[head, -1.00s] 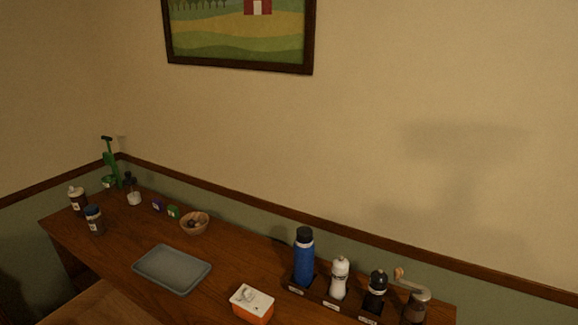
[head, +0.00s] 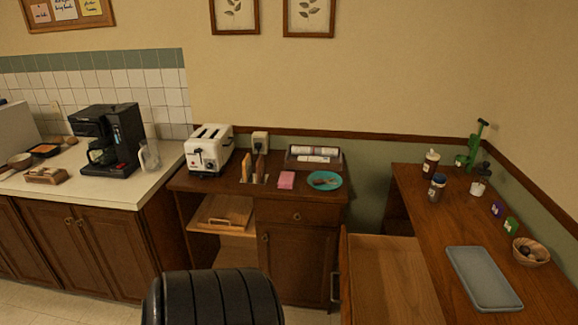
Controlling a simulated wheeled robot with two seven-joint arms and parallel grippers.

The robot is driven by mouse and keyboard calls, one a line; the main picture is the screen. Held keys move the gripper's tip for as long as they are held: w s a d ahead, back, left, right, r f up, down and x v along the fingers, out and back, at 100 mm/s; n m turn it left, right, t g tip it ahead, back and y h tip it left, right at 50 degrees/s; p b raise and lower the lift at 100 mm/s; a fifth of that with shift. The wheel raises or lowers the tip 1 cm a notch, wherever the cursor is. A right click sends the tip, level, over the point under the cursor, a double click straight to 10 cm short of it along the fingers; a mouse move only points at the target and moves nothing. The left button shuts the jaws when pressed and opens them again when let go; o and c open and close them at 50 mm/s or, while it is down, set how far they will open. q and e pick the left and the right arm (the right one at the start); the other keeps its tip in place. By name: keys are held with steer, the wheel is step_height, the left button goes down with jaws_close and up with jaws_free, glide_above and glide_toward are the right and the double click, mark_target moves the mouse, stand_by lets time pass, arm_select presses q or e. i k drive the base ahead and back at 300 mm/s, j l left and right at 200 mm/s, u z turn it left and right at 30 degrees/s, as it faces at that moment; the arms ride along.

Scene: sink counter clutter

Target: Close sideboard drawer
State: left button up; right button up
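The long brown wooden sideboard (head: 425,225) runs along the right wall. A pulled-out drawer (head: 392,280) juts left from its front at the lower right, with a light wooden inside and a metal handle (head: 335,287) on its front panel. The drawer's near end is cut off by the bottom edge of the picture, so I cannot see all of it or its contents. Neither of my grippers is in view.
A black ribbed rounded thing (head: 212,298), perhaps a chair back, stands at the bottom middle, left of the drawer. A cabinet (head: 290,250) with a toaster (head: 209,150) stands behind. A grey tray (head: 483,279), jars and a bowl (head: 530,252) sit on the sideboard.

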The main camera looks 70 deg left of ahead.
mark_target(384, 280)
steer(key=k+j+u, duration=0.15)
steer(key=u, duration=1.4)
